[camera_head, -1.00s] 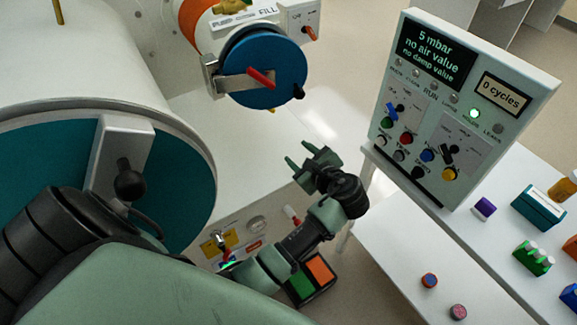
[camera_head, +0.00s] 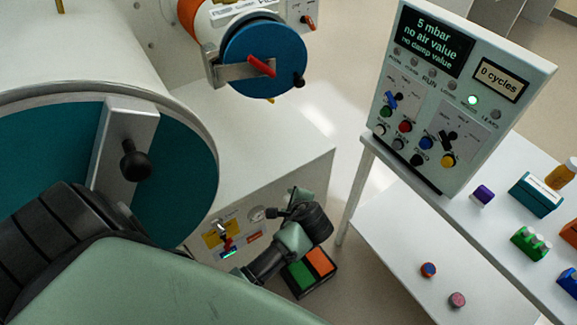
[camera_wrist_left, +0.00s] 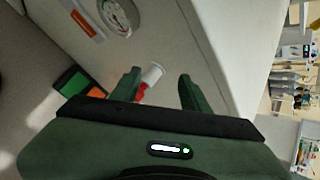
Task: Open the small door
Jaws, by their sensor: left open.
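The small door (camera_head: 265,60) is a round blue disc at the upper middle of the head view. My right gripper does not show.
A large teal door (camera_head: 180,180) with a black knob is at left. The front panel bears a gauge (camera_head: 256,213) and a yellow label. A control box (camera_head: 455,95) reads 5 mbar. A green-orange pedal box (camera_head: 308,272) is on the floor. A white table (camera_head: 400,225) stands at right.

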